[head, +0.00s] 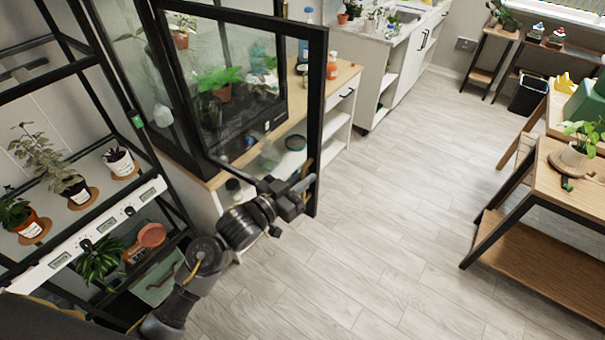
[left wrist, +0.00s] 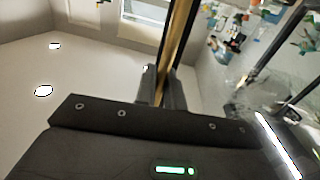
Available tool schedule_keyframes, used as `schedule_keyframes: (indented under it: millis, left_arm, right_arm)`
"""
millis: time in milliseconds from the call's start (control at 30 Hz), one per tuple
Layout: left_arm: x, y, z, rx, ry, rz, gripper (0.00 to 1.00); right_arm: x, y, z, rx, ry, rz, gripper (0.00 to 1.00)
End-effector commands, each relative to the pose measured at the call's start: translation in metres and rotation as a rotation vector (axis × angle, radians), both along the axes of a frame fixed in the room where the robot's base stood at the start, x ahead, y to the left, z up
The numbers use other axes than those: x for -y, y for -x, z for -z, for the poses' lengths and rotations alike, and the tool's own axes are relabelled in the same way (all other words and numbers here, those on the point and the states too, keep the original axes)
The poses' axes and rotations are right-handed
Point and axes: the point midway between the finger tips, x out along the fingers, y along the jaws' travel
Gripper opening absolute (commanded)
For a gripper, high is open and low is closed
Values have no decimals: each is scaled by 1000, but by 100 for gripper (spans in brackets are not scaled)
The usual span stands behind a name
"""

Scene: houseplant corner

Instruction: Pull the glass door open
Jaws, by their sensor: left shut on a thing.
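The glass door (head: 316,110) has a black frame and clear glass. It stands swung out from the black-framed glass cabinet (head: 160,60), with its free edge apart from the cabinet's front. My left gripper (head: 300,186) is at the lower part of that free edge. In the left wrist view its fingers (left wrist: 160,88) are shut on the door's upright brass-coloured handle (left wrist: 178,45), beside the dark frame. The fingertips and handle are partly hidden in the head view by the gripper itself. My right gripper is in neither view.
A black shelf rack (head: 90,215) with potted plants stands close on the left of my arm. A wooden-topped cabinet (head: 340,78) holds the glass case. Wooden plant tables (head: 545,195) stand on the right. The grey plank floor (head: 390,215) between is clear.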

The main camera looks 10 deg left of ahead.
Motion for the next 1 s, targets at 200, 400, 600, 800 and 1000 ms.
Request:
schedule_keyframes:
  millis: [200, 400, 600, 800, 1000]
  left_arm:
    - [0, 0, -2, 4, 3, -1, 0]
    - [-1, 0, -1, 4, 1, -2, 27]
    - [-1, 0, 0, 2, 0, -2, 27]
    - [-9, 12, 3, 2, -1, -3, 27]
    - [-29, 46, 4, 3, -3, -2, 27]
  right_arm:
    - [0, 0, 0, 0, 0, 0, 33]
    - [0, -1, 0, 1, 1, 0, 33]
    - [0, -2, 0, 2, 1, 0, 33]
    - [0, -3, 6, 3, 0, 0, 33]
    - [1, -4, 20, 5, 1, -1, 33]
